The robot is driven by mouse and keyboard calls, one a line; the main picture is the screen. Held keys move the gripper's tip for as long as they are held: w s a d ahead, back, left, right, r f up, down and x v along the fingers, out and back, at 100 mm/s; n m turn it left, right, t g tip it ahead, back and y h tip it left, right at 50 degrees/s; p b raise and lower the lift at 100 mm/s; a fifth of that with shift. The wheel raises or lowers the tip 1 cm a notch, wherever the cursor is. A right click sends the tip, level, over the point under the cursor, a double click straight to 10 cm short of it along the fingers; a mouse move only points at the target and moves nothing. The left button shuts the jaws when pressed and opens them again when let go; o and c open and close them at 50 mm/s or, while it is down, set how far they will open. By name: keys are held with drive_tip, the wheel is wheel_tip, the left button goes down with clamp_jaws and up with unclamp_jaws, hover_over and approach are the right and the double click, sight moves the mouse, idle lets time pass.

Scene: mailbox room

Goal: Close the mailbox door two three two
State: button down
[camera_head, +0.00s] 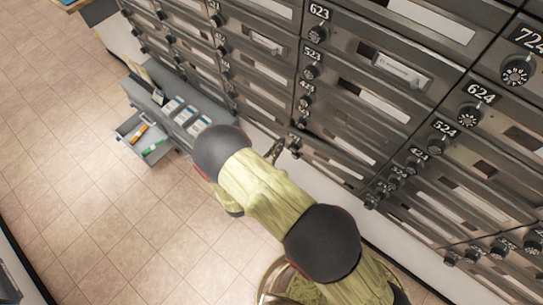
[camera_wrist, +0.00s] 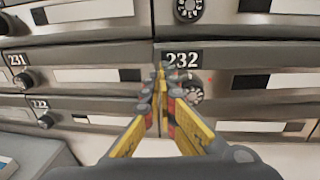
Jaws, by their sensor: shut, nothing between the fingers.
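Mailbox door 232 (camera_wrist: 232,60) is a grey metal front with a number plate, a black dial knob (camera_wrist: 194,92) and a white label strip. It fills the right middle of the wrist view. My gripper (camera_wrist: 161,76) has its yellow and grey fingers together, with nothing between them. Its tips are at the left edge of door 232, just left of the knob and partly covering it. I cannot tell whether they touch the door. The door looks about flush with its neighbours, but a small gap cannot be ruled out. In the head view my gripper (camera_head: 279,149) is low by the mailbox wall, partly hidden by my arm.
Door 231 (camera_wrist: 75,58) and door 222 (camera_wrist: 85,103) are to the left in the wrist view. Door 623 (camera_head: 385,65) is higher in the head view. A grey cabinet (camera_head: 185,118) with an open drawer (camera_head: 145,143) stands at left. The tiled floor (camera_head: 80,185) is clear.

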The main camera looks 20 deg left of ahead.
drive_tip(key=shift+x, duration=1.2)
drive_tip(key=shift+w, duration=0.1)
drive_tip(key=shift+w+d+m+h+b, duration=0.2)
drive_tip(key=shift+w+h+b, duration=0.1)
drive_tip(key=shift+w, duration=0.3)
drive_tip(key=shift+w+d+m+h+b, duration=0.1)
drive_tip(key=shift+w+m+h+b, duration=0.15)
drive_tip(key=shift+w, duration=0.35)
drive_tip(key=shift+s+a, duration=0.2)
drive_tip(key=shift+s, duration=0.15)
drive_tip(key=p, duration=0.3)
approach(286, 134)
drive_tip(key=v, duration=0.4)
drive_tip(key=shift+s+a+r, duration=0.15)
drive_tip(key=shift+s+a, duration=0.05)
drive_tip(key=shift+a, duration=0.25)
